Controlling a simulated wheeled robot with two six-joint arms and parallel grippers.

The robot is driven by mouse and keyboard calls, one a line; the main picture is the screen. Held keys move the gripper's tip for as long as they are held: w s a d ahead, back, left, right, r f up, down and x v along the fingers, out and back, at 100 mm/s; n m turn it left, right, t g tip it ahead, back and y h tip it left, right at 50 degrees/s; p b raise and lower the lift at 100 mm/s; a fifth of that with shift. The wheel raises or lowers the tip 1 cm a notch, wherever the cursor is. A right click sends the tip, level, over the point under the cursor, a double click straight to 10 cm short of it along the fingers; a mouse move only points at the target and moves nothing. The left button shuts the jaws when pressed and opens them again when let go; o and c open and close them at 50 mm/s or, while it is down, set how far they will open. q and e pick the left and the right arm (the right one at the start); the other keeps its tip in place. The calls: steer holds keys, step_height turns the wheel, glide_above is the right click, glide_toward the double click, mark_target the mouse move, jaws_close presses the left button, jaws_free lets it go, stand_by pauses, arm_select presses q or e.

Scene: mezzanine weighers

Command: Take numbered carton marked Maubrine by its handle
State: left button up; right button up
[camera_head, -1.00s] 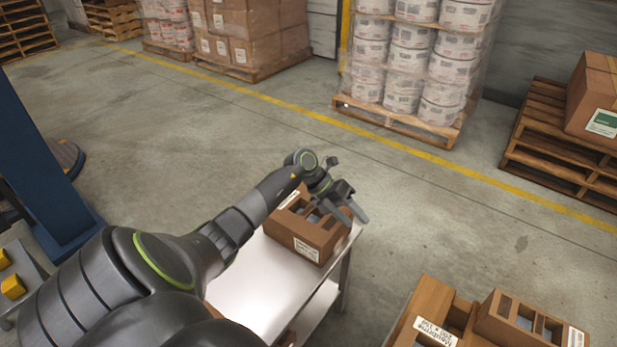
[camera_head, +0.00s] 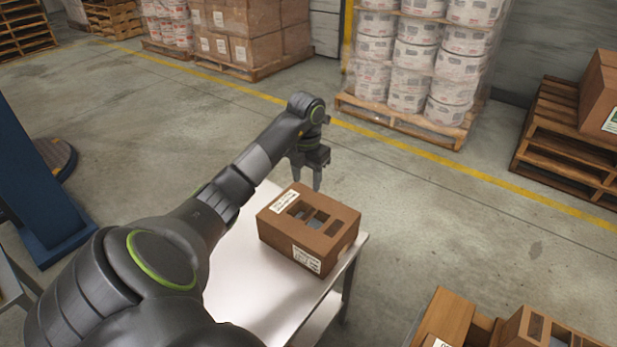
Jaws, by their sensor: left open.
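A brown carton (camera_head: 335,247) with cut-out openings in its top and white labels on its top and front side sits on the white table (camera_head: 238,285). The label print is too small to read. My left gripper (camera_head: 306,180) is open and points down over the carton's far edge. I cannot tell whether its fingers touch the carton; nothing shows between them. Two more brown cartons, one at the bottom edge (camera_head: 447,318) and one beside it (camera_head: 537,330), are cut off by the frame. A partly visible white label is on the first. My right gripper is not in view.
A blue post (camera_head: 30,185) stands at the left. A pallet of wrapped white tubs (camera_head: 405,60) stands at the back, and stacked pallets (camera_head: 565,135) with a large carton (camera_head: 602,95) at the right. The floor beyond the table is clear.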

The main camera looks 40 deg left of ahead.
arm_select(q)
steer(key=b, duration=0.5)
glide_above(309, 214)
steer(key=f, duration=0.6)
steer(key=shift+s+a+f, duration=0.1)
steer(key=shift+s+a, duration=0.1)
steer(key=shift+a, duration=0.05)
steer(key=shift+f+b, duration=0.9)
steer(key=shift+b, duration=0.15)
steer(key=shift+w+d+f+b, duration=0.1)
steer(key=shift+f+b, duration=0.45)
steer(key=shift+f, duration=0.05)
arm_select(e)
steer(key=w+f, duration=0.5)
arm_select(q)
steer(key=shift+f+b, duration=0.5)
steer(key=shift+d+f+b, duration=0.1)
steer(key=shift+f+b, duration=0.95)
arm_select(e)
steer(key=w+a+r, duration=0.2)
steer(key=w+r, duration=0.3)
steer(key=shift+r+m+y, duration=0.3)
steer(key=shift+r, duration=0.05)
arm_select(q)
jaws_close()
